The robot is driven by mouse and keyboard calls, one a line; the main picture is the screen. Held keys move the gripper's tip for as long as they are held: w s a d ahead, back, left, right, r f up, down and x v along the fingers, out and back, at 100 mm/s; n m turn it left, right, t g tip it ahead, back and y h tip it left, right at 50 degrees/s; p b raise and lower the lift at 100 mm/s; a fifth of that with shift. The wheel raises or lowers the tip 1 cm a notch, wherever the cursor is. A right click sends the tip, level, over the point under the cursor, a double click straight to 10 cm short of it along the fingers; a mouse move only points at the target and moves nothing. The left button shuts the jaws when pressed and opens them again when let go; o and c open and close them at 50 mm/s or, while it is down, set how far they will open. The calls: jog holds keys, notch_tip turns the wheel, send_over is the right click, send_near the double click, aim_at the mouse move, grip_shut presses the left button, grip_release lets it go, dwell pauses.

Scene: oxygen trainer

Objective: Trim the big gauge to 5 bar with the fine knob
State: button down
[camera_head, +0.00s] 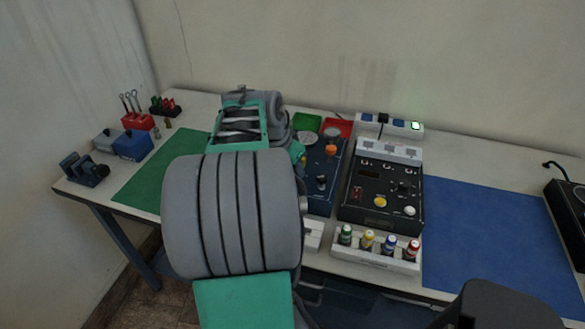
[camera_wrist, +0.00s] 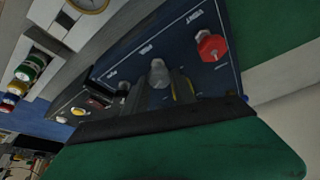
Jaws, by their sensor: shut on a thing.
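A dark blue panel (camera_wrist: 130,62) fills the middle of the wrist view; it also shows in the head view (camera_head: 318,205). A grey knob (camera_wrist: 158,75) stands on it. My gripper (camera_wrist: 160,92) is low over the panel and shut on this knob, though the contact is partly hidden. A red knob (camera_wrist: 211,45) stands to the right. A round gauge with a pale face and yellowish rim (camera_wrist: 88,4) is cut off by the top edge; its reading is not legible. In the head view, my arm hides the gripper and much of the panel.
A black instrument box (camera_head: 385,180) stands right of the panel, with a rack of several capped bottles (camera_head: 360,254) in front. A green mat (camera_head: 138,187) lies left. A blue mat (camera_head: 490,235) on the right is mostly clear.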

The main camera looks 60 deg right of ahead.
jog(key=c, duration=1)
grip_release()
jog(key=shift+c, duration=0.2)
jog(key=v, duration=0.7)
jog(key=shift+a+r, duration=0.2)
jog(key=shift+r, duration=0.2)
jog(key=shift+w, duration=0.1)
